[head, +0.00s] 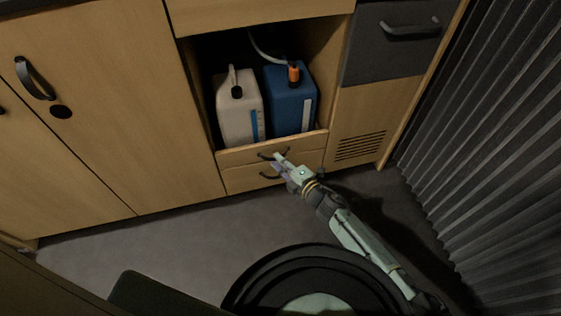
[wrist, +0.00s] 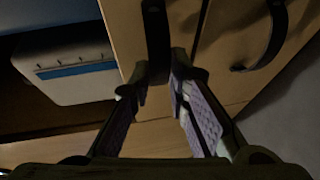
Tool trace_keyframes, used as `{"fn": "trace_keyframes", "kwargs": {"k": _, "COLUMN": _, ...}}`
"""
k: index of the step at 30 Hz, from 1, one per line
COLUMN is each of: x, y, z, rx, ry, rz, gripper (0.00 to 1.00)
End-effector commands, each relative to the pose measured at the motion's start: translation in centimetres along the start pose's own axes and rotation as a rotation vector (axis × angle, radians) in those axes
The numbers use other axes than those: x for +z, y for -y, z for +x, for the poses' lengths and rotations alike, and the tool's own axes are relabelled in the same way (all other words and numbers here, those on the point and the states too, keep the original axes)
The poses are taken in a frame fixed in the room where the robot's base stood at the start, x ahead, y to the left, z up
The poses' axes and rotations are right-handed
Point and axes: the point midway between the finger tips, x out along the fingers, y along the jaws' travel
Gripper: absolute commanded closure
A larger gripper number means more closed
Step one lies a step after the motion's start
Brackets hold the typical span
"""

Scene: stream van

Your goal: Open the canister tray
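The canister tray (head: 304,142) is a low wooden front in the cabinet, with a white canister (head: 240,112) and a blue canister (head: 290,104) standing behind it. It looks about flush with the drawer below. Its dark bar handle (head: 266,155) is partly covered by my gripper (head: 278,160). In the wrist view, the tray handle (wrist: 156,35) runs down between the fingertips of my gripper (wrist: 158,72). The fingers stand apart, one on each side of the handle. I cannot tell if they touch it. The white canister also shows in the wrist view (wrist: 75,80).
A lower drawer with its own handle (head: 268,176) sits right beneath; that handle also shows in the wrist view (wrist: 270,40). A dark drawer (head: 390,45) and a vent (head: 360,146) are at right. A corrugated wall (head: 490,130) stands further right. The grey floor (head: 150,250) is clear at left.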

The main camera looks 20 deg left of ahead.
Motion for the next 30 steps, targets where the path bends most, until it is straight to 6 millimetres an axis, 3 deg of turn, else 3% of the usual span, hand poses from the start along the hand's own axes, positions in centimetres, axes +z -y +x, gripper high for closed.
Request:
{"fn": "trace_keyframes", "kwargs": {"k": 6, "x": 0.0, "y": 0.0, "z": -0.01, "rx": 0.0, "ry": 0.0, "rz": 0.0, "gripper": 1.0}}
{"fn": "trace_keyframes", "kwargs": {"k": 30, "x": -0.05, "y": 0.02, "z": -0.2, "rx": 0.0, "ry": 0.0, "rz": 0.0, "gripper": 1.0}}
